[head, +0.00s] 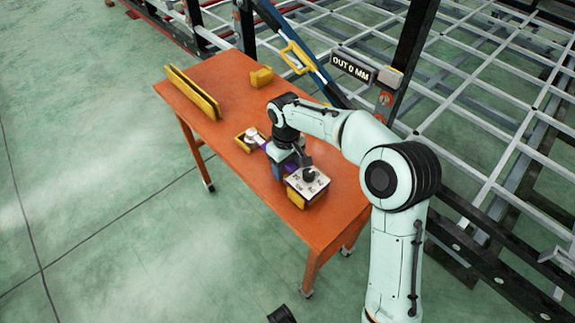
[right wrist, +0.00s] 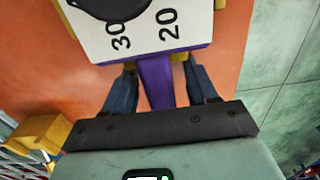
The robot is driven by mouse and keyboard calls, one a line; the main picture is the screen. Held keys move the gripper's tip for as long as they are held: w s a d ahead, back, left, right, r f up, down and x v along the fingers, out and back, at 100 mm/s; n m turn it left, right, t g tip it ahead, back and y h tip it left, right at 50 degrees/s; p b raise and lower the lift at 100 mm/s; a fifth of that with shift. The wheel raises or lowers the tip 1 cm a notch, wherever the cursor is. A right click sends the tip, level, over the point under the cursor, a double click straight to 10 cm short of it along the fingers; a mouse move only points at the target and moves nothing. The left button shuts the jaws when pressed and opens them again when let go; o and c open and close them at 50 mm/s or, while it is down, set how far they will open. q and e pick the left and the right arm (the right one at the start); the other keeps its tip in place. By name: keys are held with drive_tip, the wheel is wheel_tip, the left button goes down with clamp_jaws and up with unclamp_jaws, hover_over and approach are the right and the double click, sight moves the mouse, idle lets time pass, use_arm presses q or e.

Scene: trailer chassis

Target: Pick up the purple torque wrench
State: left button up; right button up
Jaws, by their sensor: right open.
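A purple bar (right wrist: 155,82), which looks like the torque wrench's handle, lies between the fingers of my right gripper (right wrist: 160,72) in the right wrist view. The gripper is open, with a gap on each side of the bar. The bar runs up to a white dial plate (right wrist: 150,38) marked 30 and 20, with a black knob and purple edge. In the head view my right gripper (head: 288,163) points down at the table beside the white-topped dial box (head: 308,182) and hides much of the bar. My left gripper is not clearly in view.
The orange table (head: 225,90) also holds a long yellow rack (head: 192,92), a small yellow block (head: 262,77) and a yellow tray (head: 247,142) with a white-topped item. A blue-black post and white trailer frame (head: 470,110) stand behind. The table's left part is mostly clear.

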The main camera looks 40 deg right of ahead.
clamp_jaws()
drive_tip(key=shift+r, duration=0.1)
drive_tip(key=shift+r, duration=0.15)
